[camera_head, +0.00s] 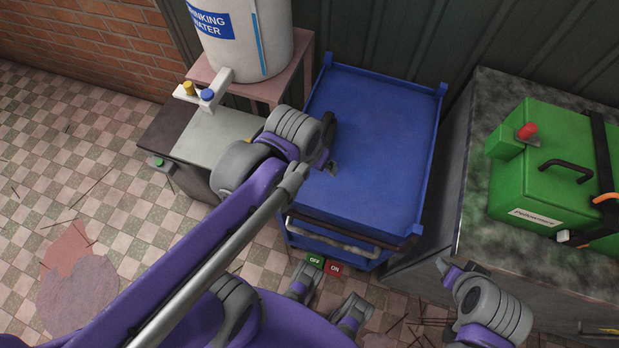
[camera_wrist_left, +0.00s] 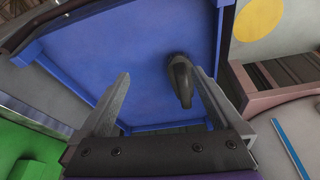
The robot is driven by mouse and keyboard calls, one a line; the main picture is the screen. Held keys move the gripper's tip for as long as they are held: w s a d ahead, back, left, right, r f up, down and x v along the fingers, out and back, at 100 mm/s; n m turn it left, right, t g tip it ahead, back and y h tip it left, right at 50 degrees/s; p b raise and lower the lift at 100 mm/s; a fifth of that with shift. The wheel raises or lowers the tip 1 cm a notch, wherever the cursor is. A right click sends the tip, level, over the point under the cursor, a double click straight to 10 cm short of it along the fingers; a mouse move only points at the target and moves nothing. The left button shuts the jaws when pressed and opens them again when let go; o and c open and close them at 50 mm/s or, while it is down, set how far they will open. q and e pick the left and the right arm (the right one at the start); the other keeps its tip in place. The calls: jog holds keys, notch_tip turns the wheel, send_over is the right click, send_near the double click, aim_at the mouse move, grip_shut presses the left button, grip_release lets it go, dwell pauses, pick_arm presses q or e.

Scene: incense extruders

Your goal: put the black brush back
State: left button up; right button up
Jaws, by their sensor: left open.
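My left gripper (camera_head: 331,168) is above the blue cart top. In the left wrist view my left gripper (camera_wrist_left: 160,92) has its two grey fingers wide apart. A dark, rounded, elongated object (camera_wrist_left: 181,80) shows between the fingers, closer to the right one, with the blue cart top behind it. It could be the black brush, but its bristles are not clear. I cannot tell whether it touches the cart or a finger. In the head view my left wrist hides part of that area. My right gripper (camera_head: 452,272) is low at the right, beside the stone-topped bench, its jaws unclear.
The blue cart (camera_head: 375,140) has a raised rim and a front handle. A green machine (camera_head: 545,165) sits on the stone-topped bench (camera_head: 485,130) at right. Most of the cart top looks bare.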

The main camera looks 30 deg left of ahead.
pick_arm(q)
jog(key=shift+m+t, duration=0.4)
jog(key=shift+t, duration=0.2)
jog(key=s+f, duration=0.1)
jog(key=s+d, duration=0.1)
jog(key=s+f, duration=0.1)
jog(key=s, duration=0.1)
jog(key=shift+s+d+f, duration=0.1)
jog(key=shift+d+f, duration=0.05)
jog(key=shift+f, duration=0.15)
